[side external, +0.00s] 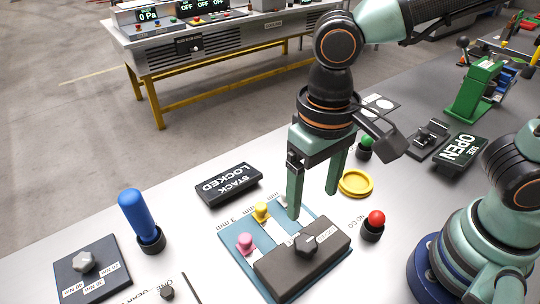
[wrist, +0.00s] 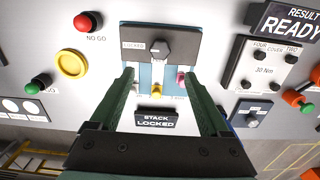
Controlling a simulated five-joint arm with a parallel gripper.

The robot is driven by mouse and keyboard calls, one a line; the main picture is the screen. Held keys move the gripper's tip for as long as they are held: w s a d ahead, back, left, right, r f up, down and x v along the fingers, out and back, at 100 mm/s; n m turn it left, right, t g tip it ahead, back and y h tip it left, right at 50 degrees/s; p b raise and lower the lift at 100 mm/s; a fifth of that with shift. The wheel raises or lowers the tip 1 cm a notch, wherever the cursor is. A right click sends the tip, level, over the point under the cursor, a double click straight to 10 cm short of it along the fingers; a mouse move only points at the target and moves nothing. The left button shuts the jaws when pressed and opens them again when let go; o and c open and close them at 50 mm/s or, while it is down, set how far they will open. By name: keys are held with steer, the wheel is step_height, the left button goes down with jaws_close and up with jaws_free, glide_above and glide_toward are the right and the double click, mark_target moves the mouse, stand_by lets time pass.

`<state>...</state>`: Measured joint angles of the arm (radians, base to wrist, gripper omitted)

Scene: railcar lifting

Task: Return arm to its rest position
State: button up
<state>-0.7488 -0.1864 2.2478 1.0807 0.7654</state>
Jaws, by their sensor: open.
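My gripper (side external: 314,203) points down above the blue plate with the dark clamp block, its two green fingers apart and nothing visible between them. In the wrist view my gripper (wrist: 160,95) also shows open, the fingers on either side of the blue plate (wrist: 188,75). The dark block (side external: 300,266) with a knob lies across the plate. A pink peg (side external: 246,243) and a yellow peg (side external: 261,212) stand on the plate. A finger partly hides the far side of the plate in the side view.
A "STACK LOCKED" sign (side external: 228,184) lies behind the plate. A blue upright handle (side external: 138,217) stands at left. A yellow dish (side external: 355,183), a red button (side external: 376,218) and a green button (side external: 367,142) are at right. A green press (side external: 476,90) stands at the far right.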

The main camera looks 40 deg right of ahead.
steer(key=w+d+r+t, duration=0.2)
steer(key=w+d+r, duration=0.1)
steer(key=d, duration=0.7)
steer(key=w+d+r+t, duration=0.3)
steer(key=w+d, duration=0.1)
steer(key=d, duration=0.6)
steer(key=shift+r+t, duration=0.2)
steer(key=shift+t, duration=0.1)
